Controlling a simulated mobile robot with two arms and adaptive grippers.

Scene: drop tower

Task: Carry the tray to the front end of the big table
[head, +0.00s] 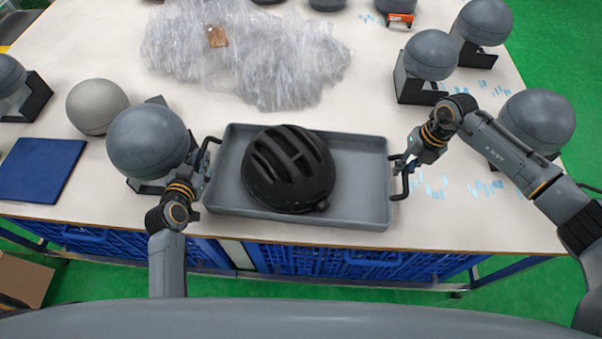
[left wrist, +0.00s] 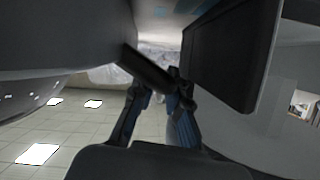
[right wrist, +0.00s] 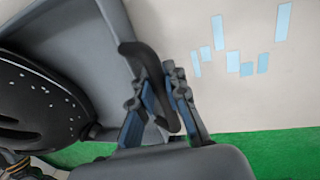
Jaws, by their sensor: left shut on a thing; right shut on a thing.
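The grey tray (head: 355,208) lies at the near edge of the big table (head: 470,225) in the head view, with a black helmet (head: 288,168) in its left half. It has a dark handle at each short end. My left gripper (head: 203,172) is shut on the tray's left handle (left wrist: 148,68). My right gripper (head: 408,165) is shut on the tray's right handle (right wrist: 155,80). Whether the tray rests on the table or hangs just above it, I cannot tell.
Grey spheres on dark stands, such as one (head: 148,140) close left of the tray and one (head: 538,120) at right, crowd the table. A plastic wrap heap (head: 245,55) lies behind. A blue pad (head: 42,170) lies at left. Blue crates (head: 310,260) stand below.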

